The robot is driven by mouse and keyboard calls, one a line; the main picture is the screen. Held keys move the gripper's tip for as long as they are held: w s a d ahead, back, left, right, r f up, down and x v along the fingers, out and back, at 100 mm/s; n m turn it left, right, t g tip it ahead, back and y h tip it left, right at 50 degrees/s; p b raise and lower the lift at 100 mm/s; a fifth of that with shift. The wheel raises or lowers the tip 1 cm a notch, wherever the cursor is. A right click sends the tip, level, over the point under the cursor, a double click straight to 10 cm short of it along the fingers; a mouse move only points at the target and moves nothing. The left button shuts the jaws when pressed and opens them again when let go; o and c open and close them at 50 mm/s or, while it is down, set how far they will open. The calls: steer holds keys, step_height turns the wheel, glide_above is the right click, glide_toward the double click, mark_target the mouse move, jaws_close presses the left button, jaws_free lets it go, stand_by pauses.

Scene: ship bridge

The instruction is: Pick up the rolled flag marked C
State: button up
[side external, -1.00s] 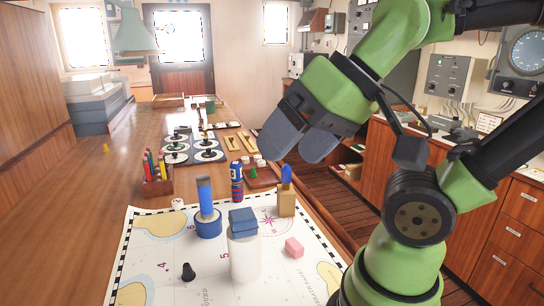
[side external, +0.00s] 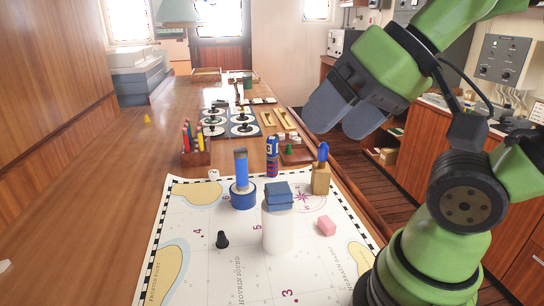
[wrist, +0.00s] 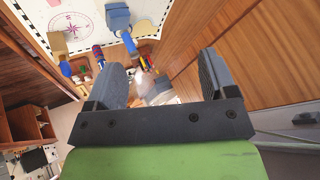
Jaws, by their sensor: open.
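A short upright roll banded in blue, red and white (side external: 272,157) stands just behind the far edge of the chart; it looks like a rolled flag. It also shows in the wrist view (wrist: 98,54). Any letter on it is too small to read. My gripper (side external: 337,126) is open and empty, up and to the right of the roll in the side view. Its two fingers also show in the wrist view (wrist: 161,78).
A white cylinder with a blue top (side external: 278,228), a pink block (side external: 326,226) and a black piece (side external: 222,240) stand on the chart (side external: 215,280). A pencil holder (side external: 196,157) is left of the roll. Small boards lie behind. A cabinet (side external: 142,82) stands far left.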

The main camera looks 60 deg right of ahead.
steer(key=shift+c, duration=0.8)
steer(key=shift+w, duration=0.1)
steer(key=m+h, duration=0.3)
steer(key=m, duration=3.1)
glide_above(272, 148)
steer(key=s, duration=0.4)
step_height(272, 148, down, 16)
steer(key=f, duration=0.1)
steer(key=w+f, duration=0.1)
steer(key=f, duration=0.1)
steer(key=shift+w+d+g, duration=0.25)
steer(key=shift+g, duration=0.15)
steer(key=shift+d+x, duration=0.1)
steer(key=shift+x, duration=1.45)
steer(key=shift+d+x, duration=0.15)
steer(key=shift+x, duration=1.4)
steer(key=shift+w+r, duration=0.1)
